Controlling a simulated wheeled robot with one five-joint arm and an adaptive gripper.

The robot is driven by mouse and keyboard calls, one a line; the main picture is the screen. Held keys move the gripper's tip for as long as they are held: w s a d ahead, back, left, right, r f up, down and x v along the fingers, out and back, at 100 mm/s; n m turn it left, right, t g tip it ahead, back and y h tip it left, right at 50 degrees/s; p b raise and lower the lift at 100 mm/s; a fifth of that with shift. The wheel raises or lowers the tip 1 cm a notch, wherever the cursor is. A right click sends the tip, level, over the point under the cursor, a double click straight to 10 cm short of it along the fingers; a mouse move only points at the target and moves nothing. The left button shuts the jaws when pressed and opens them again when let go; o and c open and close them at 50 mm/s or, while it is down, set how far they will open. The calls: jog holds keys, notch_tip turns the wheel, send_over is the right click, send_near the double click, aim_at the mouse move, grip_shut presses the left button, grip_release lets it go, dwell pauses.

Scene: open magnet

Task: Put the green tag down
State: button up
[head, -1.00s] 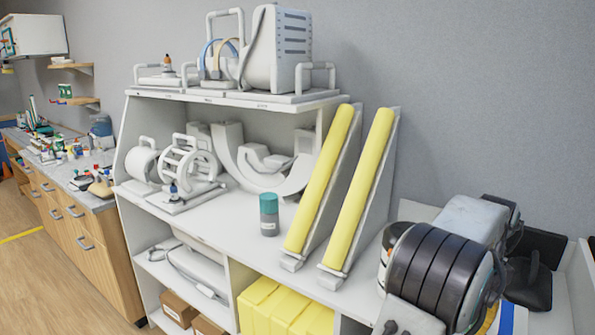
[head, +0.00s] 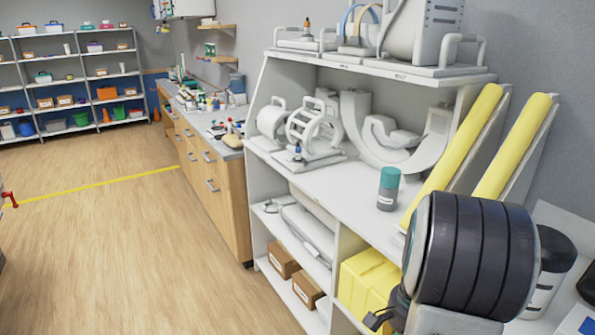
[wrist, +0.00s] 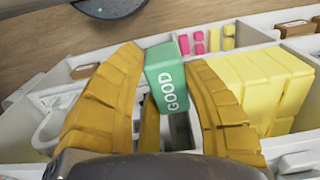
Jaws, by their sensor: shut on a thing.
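The green tag (wrist: 166,82), a small block with the word GOOD in white, is in the wrist view. My gripper (wrist: 163,62) has its two ribbed ochre fingers on either side of the tag, shut on it. The tag is held above a white shelf unit (wrist: 262,28); I see no surface touching its underside. Neither the tag nor the fingers can be made out in the head view.
In the head view, a white shelf unit (head: 345,192) holds magnet models, a teal-capped bottle (head: 388,189) and two sloping yellow bars (head: 462,145). Yellow blocks (wrist: 262,85) fill a compartment in the wrist view. Open wooden floor (head: 120,235) lies left.

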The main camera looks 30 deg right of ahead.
jog(key=w+a+f+n, duration=0.5)
jog(key=w+a+n, duration=0.3)
jog(key=w+a, duration=0.3)
jog(key=w+a+f+n, duration=0.5)
jog(key=w+a+n, duration=0.3)
jog(key=w+a, duration=0.3)
jog(key=shift+w+f+n, duration=0.25)
jog(key=shift+w+n, duration=0.15)
jog(key=shift+w, duration=0.8)
